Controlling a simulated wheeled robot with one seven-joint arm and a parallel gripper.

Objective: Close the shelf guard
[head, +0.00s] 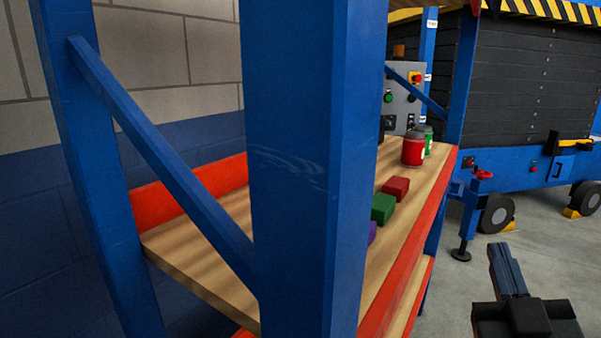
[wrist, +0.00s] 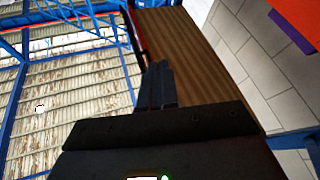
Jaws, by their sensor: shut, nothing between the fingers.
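I cannot pick out a separate shelf guard for certain. An orange-red strip (head: 408,270) runs along the front edge of the wooden shelf (head: 213,284) in the head view. A thin red bar (wrist: 137,30) runs along one edge of a wooden board (wrist: 185,60) in the wrist view. My gripper (head: 498,252) is at the lower right of the head view, over the floor to the right of the shelf and apart from it. Its fingers are together and empty, and they also show in the wrist view (wrist: 159,72). The thick blue post hides part of the shelf.
A blue upright post (head: 315,150) stands close in front. A red can (head: 412,151), a green can (head: 428,138), a red block (head: 396,188) and a green block (head: 383,208) are on the shelf. A blue wheeled lift (head: 530,130) stands behind. Grey floor (head: 550,255) is open on the right.

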